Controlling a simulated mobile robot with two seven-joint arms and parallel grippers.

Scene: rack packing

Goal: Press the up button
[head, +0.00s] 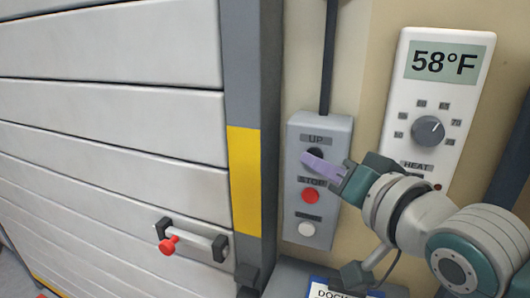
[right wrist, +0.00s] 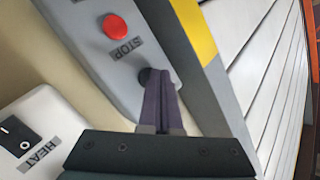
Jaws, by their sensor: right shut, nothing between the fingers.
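The grey control box (head: 344,140) hangs on the wall with an UP label above a black button (head: 315,153), which my fingers partly cover. My right gripper (head: 306,157) is shut and empty, its purple fingertips at the lower edge of the black button. In the right wrist view, the closed fingers (right wrist: 155,75) overlap the black button (right wrist: 144,75); I cannot tell whether they touch it or whether it is pushed in. The red STOP button (head: 310,195) sits below and also shows in the right wrist view (right wrist: 117,27). My left gripper is not in view.
A thermostat (head: 398,95) reading 58°F is on the wall to the right. A white button (head: 306,229) is lowest on the box. The slatted door (head: 110,120), with a red-knobbed handle (head: 190,237), fills the left. A DOCK sign (head: 325,292) is below.

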